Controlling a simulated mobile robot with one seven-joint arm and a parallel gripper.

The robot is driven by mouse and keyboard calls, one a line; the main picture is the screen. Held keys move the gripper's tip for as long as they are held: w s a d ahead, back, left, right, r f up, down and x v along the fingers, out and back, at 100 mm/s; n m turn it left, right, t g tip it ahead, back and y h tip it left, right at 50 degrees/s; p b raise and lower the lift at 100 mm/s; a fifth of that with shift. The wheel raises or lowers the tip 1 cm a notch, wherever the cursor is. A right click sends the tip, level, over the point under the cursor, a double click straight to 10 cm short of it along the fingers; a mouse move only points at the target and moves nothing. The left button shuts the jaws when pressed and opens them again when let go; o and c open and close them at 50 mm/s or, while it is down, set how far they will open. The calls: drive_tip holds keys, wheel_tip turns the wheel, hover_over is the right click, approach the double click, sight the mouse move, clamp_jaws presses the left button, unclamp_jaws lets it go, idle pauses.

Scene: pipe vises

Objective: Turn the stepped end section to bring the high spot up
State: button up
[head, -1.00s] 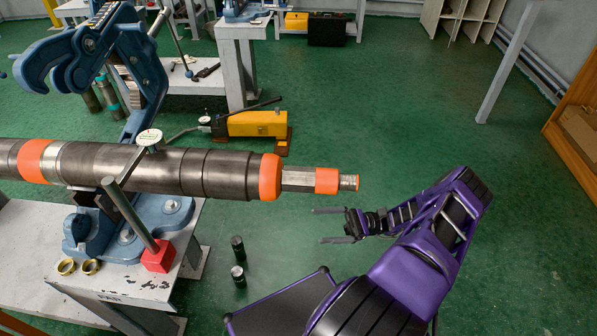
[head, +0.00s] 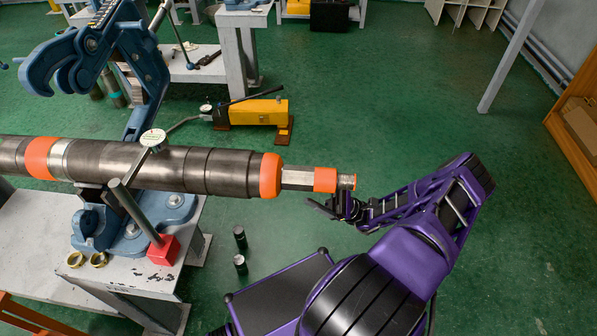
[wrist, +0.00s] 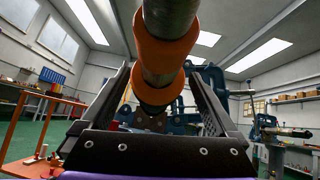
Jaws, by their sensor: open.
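The long dark pipe (head: 185,168) lies level in the blue vise (head: 150,75). Its stepped end section (head: 297,178) sticks out to the right, with a wide orange band, bare flats, a smaller orange band (head: 325,180) and a threaded tip (head: 347,182). A dial gauge (head: 153,139) sits at the pipe's upper side; I cannot read it. My gripper (head: 322,206) is open and empty, just below the threaded tip. In the wrist view the end section (wrist: 165,52) runs between and above my two fingers (wrist: 163,100); contact is not clear.
The gauge's post rises from a red base (head: 163,250) on the grey bench (head: 130,280), where two brass rings (head: 87,260) lie. A yellow pump (head: 257,112) is on the floor behind.

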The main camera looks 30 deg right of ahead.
sight(283, 171)
drive_tip(key=p+x, duration=0.1)
drive_tip(key=x, duration=0.4)
drive_tip(key=shift+w+a+r, duration=0.15)
drive_tip(key=shift+a+r, duration=0.1)
drive_tip(key=c, duration=1.4)
drive_tip(key=shift+f+n+g+b, duration=0.1)
drive_tip(key=shift+n+g+b, duration=0.3)
drive_tip(key=shift+n, duration=0.2)
